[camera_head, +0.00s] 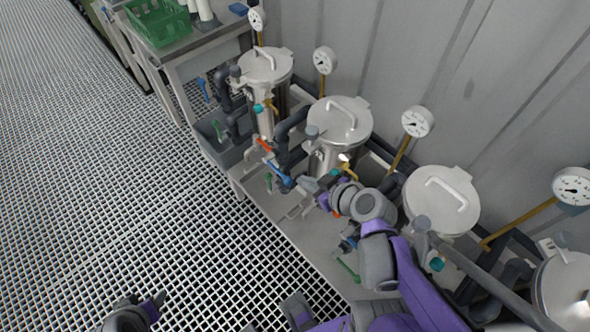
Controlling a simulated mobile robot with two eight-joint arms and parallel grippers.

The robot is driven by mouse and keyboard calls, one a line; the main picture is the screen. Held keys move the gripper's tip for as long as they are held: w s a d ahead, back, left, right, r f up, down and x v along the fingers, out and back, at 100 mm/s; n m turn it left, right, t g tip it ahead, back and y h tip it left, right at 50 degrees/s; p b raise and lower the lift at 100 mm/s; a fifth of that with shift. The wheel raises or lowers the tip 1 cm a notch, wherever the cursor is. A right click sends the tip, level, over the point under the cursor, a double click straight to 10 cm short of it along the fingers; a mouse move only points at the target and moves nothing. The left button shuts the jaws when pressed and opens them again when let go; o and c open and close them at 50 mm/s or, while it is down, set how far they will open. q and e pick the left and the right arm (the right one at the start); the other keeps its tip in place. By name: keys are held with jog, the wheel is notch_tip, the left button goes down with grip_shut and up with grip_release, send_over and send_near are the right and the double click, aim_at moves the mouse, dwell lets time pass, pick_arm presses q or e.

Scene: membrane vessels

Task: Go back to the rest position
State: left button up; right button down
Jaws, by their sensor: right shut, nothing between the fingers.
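My purple and grey right arm comes in from the bottom right and reaches over the front of the vessel bench. Its right gripper (297,210) is shut and empty, close to the pipes and valves in front of the second steel vessel (340,122). I cannot tell whether it touches any of them. A dark and purple part of my left arm (130,315) shows at the bottom left edge, over the floor grating. It is cut off by the frame, so the state of its fingers is unclear.
Several lidded steel vessels (441,199) stand along the wall with pressure gauges (417,121) on yellow stems. A blue-handled valve (280,174) and a green-handled valve (348,271) stick out in front. A table with a green basket (158,22) stands at the back. The grating floor (120,190) is clear.

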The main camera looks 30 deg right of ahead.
jog(key=shift+s+d+r, duration=0.1)
jog(key=shift+s+r, duration=0.1)
jog(key=shift+s, duration=0.5)
jog(key=s+a+r+m+g+h+p, duration=0.1)
jog(key=s+a+r+g+p, duration=0.2)
jog(key=a+g, duration=0.2)
jog(key=shift+a+r+m+h, duration=0.25)
jog(key=shift+a+m+h, duration=0.05)
jog(key=shift+a, duration=1.45)
